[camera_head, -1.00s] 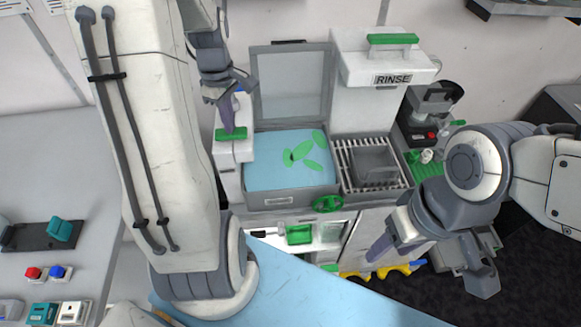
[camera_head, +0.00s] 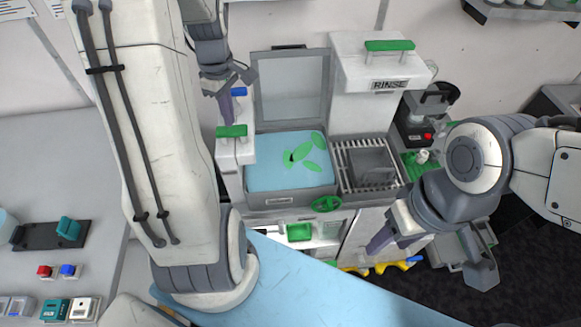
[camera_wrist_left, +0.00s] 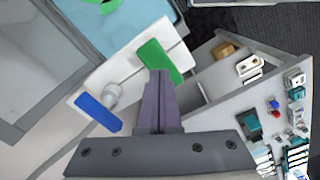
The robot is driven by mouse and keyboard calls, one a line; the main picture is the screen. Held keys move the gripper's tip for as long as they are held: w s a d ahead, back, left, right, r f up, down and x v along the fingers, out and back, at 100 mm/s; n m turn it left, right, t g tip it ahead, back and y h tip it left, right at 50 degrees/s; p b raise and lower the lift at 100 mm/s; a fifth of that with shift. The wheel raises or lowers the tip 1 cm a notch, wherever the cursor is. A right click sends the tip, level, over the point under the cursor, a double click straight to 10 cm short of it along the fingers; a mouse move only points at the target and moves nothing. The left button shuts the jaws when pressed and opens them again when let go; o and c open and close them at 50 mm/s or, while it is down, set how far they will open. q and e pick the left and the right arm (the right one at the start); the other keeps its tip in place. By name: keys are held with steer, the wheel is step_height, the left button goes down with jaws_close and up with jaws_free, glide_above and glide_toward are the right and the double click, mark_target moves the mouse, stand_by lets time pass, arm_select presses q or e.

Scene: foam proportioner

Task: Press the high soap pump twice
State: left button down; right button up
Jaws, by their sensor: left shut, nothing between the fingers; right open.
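A white dispenser block (camera_head: 240,152) stands at the left of the sink and carries a green press pad (camera_head: 232,131) in front and a blue press pad (camera_head: 239,91) behind. My left gripper (camera_head: 227,119) is shut and empty, tips pointing down by the green pad; contact cannot be told. My right gripper (camera_head: 432,262) is open and empty at the lower right.
The blue sink basin (camera_head: 275,175) with green leaf shapes has an upright lid (camera_head: 290,88) behind it. A white RINSE box (camera_head: 380,65) and a grille (camera_head: 370,165) are to its right. A green valve wheel (camera_head: 327,204) sits in front.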

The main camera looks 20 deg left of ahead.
mark_target(232, 129)
stand_by(0.4)
arm_select(q)
steer(key=shift+f+b, duration=1.45)
steer(key=shift+f, duration=0.65)
steer(key=shift+r, duration=0.1)
steer(key=shift+r+p, duration=2)
steer(key=shift+r, duration=0.05)
step_height(232, 129, up, 6)
steer(key=p, duration=0.5)
